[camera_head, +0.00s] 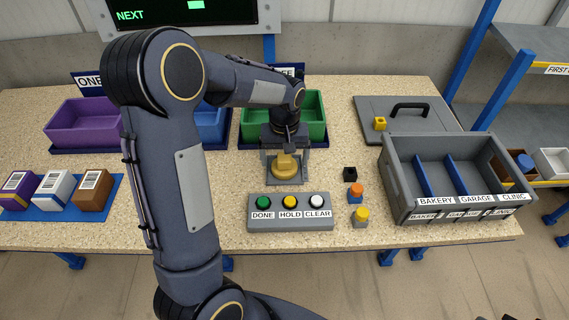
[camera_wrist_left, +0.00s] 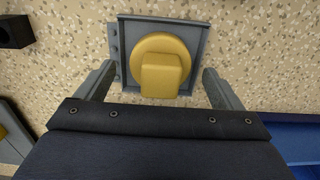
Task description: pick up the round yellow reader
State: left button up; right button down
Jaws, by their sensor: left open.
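The round yellow reader (camera_head: 284,167) sits on a small grey stand (camera_head: 297,178) on the speckled table, behind the button panel. In the left wrist view the reader (camera_wrist_left: 160,66) shows as a yellow disc with a block-shaped grip on top, on its grey square stand (camera_wrist_left: 195,35). My left gripper (camera_head: 284,180) is over the reader, pointing down. Its two fingers (camera_wrist_left: 158,88) are open, one on each side of the reader, with a visible gap to it on both sides.
A button panel (camera_head: 290,225) stands in front of the reader. Small blocks, such as an orange-topped one (camera_head: 355,193), stand to its right. A grey divided crate (camera_head: 400,190) is farther right. Purple (camera_head: 84,122) and green (camera_head: 312,115) bins stand behind.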

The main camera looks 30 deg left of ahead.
aim_at(284, 156)
pick_arm(q)
jog(key=shift+f, duration=0.3)
jog(key=c, duration=1.1)
jog(key=shift+r, duration=0.1)
jog(key=shift+r, duration=0.5)
notch_tip(284, 156, up, 2)
jog(key=shift+r, duration=0.25)
jog(key=s+a+r, duration=0.1)
jog(key=s+r, duration=0.2)
jog(key=s, duration=0.1)
jog(key=s+a+r+b, duration=0.1)
jog(key=s+a+r, duration=0.1)
jog(key=s+r, duration=0.1)
jog(key=s+a+r, duration=0.2)
jog(key=s+r, duration=0.1)
jog(key=s, duration=0.3)
jog(key=shift+a+r, duration=0.15)
jog(key=shift+r, duration=0.05)
